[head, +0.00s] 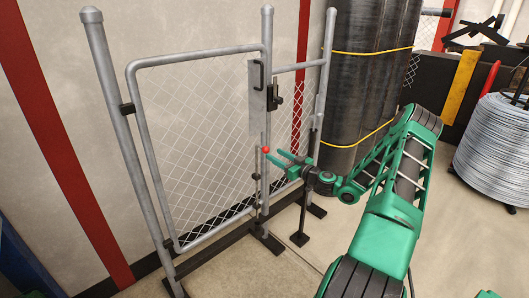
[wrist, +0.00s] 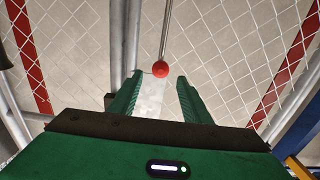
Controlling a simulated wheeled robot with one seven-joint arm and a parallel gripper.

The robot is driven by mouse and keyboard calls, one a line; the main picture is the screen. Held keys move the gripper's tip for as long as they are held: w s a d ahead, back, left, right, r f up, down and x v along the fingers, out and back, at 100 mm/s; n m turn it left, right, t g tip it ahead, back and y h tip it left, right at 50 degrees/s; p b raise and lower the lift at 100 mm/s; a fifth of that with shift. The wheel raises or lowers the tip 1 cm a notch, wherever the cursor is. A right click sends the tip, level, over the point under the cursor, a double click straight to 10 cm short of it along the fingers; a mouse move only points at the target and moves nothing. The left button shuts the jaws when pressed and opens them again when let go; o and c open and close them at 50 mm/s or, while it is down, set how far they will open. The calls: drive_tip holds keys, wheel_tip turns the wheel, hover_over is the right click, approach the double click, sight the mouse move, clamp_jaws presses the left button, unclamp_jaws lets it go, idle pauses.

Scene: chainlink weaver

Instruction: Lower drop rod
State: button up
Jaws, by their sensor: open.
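The drop rod (head: 257,178) is a thin upright bar low on the free-end side of the grey chain-link gate (head: 196,143). A red ball knob (head: 266,150) sits near its upper end. In the wrist view the red knob (wrist: 160,69) shows between and just beyond my two green fingertips, with a thin bar (wrist: 167,28) running up from it. My gripper (head: 275,158) is open and points at the knob from the right. I see no finger clearly touching it. The rod's bottom end is hard to make out.
A black pull handle (head: 259,74) and a dark latch (head: 275,97) are higher on the gate and post. A short black floor stand (head: 300,238) is below my gripper. Dark wrapped rolls (head: 365,70) stand behind right, and a wire coil (head: 493,145) farther right. Floor in front is clear.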

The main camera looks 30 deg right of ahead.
sight(266, 149)
drive_tip(key=w, duration=0.5)
drive_tip(key=w+a, duration=0.1)
drive_tip(key=w, duration=0.1)
drive_tip(key=shift+w, duration=0.2)
